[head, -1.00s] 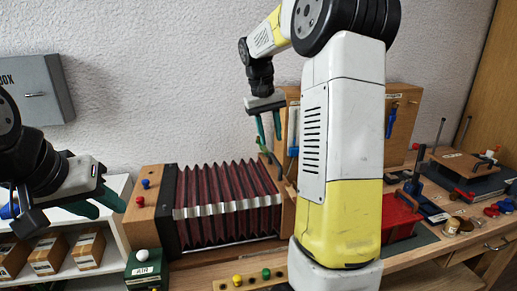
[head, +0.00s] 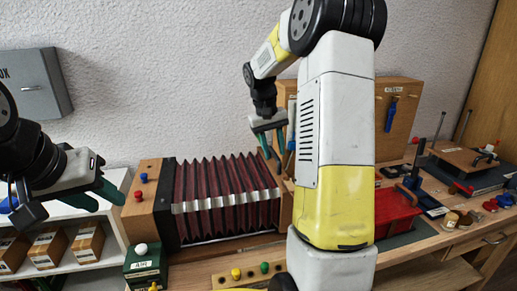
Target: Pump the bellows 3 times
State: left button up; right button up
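The bellows (head: 222,200) have dark red pleats with a pale band across the front. They lie sideways on the bench between a wooden end block (head: 143,208) on the left and a wooden board (head: 286,207) on the right. My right gripper (head: 273,155) points down at the upper right end of the bellows. Its two green fingers are apart, and I see nothing held between them. Whether they touch anything there is unclear. My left gripper (head: 108,201) is open and empty, left of the wooden end block and apart from it.
My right arm hides part of the bench. A green box with a white knob (head: 141,265) stands front left of the bellows. A strip with yellow and green knobs (head: 250,274) lies in front. A red block (head: 397,212) and tools stand right. Shelves hold boxes (head: 88,244) at left.

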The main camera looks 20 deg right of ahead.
grip_shut()
jog(key=shift+r, duration=0.1)
dwell(1.2)
